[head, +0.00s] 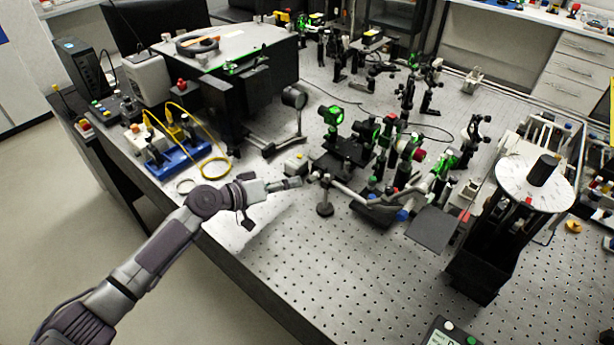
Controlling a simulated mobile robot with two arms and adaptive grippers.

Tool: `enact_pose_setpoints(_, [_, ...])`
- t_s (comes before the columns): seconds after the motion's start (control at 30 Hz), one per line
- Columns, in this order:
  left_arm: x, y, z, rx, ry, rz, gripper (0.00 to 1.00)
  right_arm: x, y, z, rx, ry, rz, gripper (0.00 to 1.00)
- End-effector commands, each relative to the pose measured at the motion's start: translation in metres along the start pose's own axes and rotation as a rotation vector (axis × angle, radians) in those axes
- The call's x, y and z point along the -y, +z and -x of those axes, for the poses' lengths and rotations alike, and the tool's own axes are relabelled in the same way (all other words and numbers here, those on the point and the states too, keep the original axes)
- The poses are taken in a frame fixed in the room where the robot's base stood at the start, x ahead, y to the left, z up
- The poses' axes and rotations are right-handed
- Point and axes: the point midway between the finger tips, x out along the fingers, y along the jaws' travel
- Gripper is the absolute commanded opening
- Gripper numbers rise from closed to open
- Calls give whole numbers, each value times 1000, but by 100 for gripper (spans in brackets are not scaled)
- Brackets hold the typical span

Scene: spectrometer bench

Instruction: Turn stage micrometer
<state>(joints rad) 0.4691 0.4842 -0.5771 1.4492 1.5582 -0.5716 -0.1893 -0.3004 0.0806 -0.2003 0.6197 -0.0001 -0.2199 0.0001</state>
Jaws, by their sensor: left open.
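My left gripper (290,184) reaches in from the left, low over the front left part of the optical bench (290,265). It is open, and I see nothing between its fingers. Further right is a dark stage assembly (375,210) with small blue and red knobs. I cannot tell for sure which small part is the stage micrometer. Whether the fingertips touch anything is too small to tell. My right gripper does not show.
A blue tray with yellow cables (180,157) is at the left. A tall black device with a white round top (522,182) stands at the right.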

Motion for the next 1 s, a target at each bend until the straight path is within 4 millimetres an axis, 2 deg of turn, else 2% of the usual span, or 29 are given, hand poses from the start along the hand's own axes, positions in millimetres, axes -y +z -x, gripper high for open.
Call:
enact_pose_setpoints(0.1, [-2, -2, -25, -1, 1, 1, 44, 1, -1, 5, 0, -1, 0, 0])
enact_pose_setpoints(0.3, [0, 0, -53, 0, 0, 1, 44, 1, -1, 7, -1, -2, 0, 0])
enact_pose_setpoints(0.47, [0, 0, -62, 1, 0, -2, 44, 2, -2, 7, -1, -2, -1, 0])
enact_pose_setpoints(0.73, [0, 1, -63, 1, -1, -2, 44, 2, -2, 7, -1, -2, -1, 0])
enact_pose_setpoints(0.77, [0, 1, -63, 1, -1, -2, 43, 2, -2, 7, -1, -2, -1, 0])
enact_pose_setpoints(1.0, [0, 1, -63, 0, -1, -2, 3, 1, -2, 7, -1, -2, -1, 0])
